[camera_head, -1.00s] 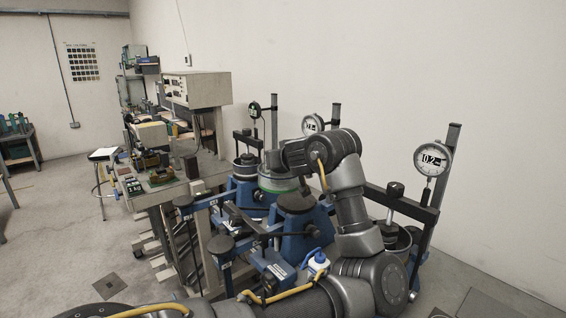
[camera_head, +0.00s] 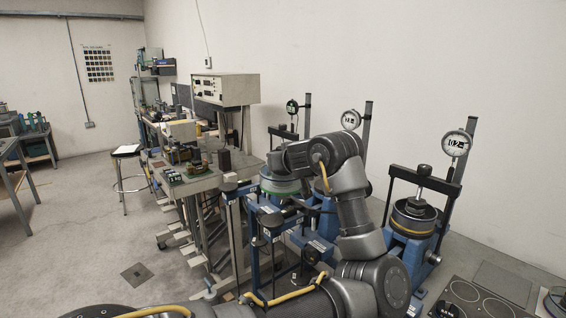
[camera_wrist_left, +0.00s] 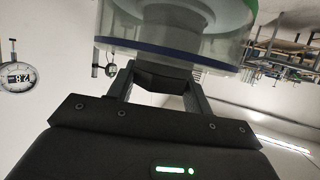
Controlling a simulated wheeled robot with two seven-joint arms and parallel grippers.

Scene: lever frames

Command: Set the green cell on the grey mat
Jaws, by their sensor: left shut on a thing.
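The green cell (camera_head: 280,186) is a short cylinder with a green band, hanging under the wrist of my left arm in the head view. In the left wrist view the cell (camera_wrist_left: 180,28) is a clear-walled cylinder with a green edge and a dark blue ring. My left gripper (camera_wrist_left: 165,80) is shut on it; the fingers are mostly hidden in the head view. A plain grey flat square (camera_head: 503,283), which looks like the grey mat, lies at the lower right, apart from the cell. My right gripper is not in view.
A blue press stand (camera_head: 415,222) with a dial gauge (camera_head: 456,143) stands right of my arm. More blue stands are partly behind my arm. A dark panel with circles (camera_head: 462,297) lies beside the grey square. A cluttered bench (camera_head: 195,182) is at left; open floor lies before it.

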